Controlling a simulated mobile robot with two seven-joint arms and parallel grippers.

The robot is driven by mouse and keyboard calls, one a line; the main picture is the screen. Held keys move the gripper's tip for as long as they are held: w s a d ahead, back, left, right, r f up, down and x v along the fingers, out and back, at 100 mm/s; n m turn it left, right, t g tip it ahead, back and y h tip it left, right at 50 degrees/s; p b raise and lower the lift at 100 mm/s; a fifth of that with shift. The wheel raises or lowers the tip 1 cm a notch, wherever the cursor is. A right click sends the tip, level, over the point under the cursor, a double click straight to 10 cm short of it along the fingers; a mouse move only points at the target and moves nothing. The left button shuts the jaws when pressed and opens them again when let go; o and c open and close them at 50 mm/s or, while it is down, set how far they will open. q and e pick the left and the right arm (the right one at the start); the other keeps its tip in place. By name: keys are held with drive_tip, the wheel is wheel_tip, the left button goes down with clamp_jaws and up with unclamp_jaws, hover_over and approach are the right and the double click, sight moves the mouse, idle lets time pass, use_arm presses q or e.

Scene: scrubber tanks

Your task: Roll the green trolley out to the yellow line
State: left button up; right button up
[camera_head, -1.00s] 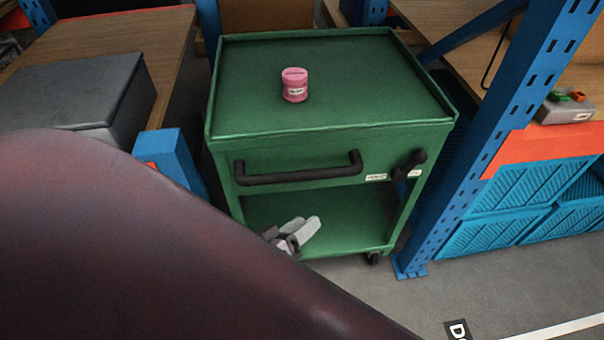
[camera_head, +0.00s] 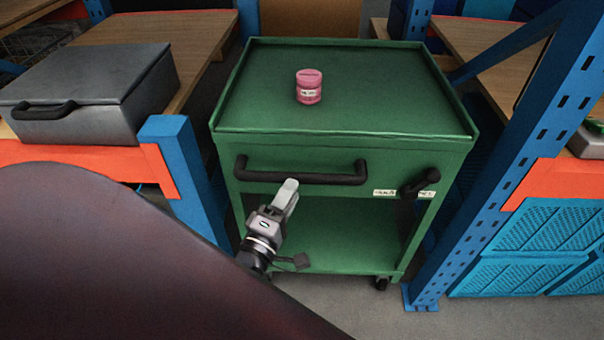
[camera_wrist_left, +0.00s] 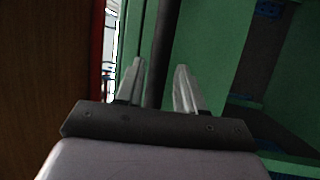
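The green trolley (camera_head: 350,115) stands between blue racks in the head view, with a black bar handle (camera_head: 325,179) across its front. A black lever (camera_head: 421,182) sits tilted at the front right, beside small labels. My left gripper (camera_head: 289,188) is at the handle, its fingertips overlapping the bar in the head view. In the left wrist view my left gripper (camera_wrist_left: 159,70) is open, and the dark handle bar (camera_wrist_left: 162,45) shows between its fingers, with gaps on both sides. My right gripper is out of view. No yellow line shows.
A pink jar (camera_head: 309,86) stands on the trolley top. Blue rack posts (camera_head: 186,175) (camera_head: 520,160) stand close on both sides. A grey case (camera_head: 95,95) lies on the left shelf. Blue crates (camera_head: 525,250) sit at right. Grey floor (camera_head: 470,320) is clear in front at right.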

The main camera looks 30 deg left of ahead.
sight(302, 173)
use_arm(q)
drive_tip(key=shift+x, duration=3.4)
drive_tip(key=shift+c, duration=0.3)
clamp_jaws()
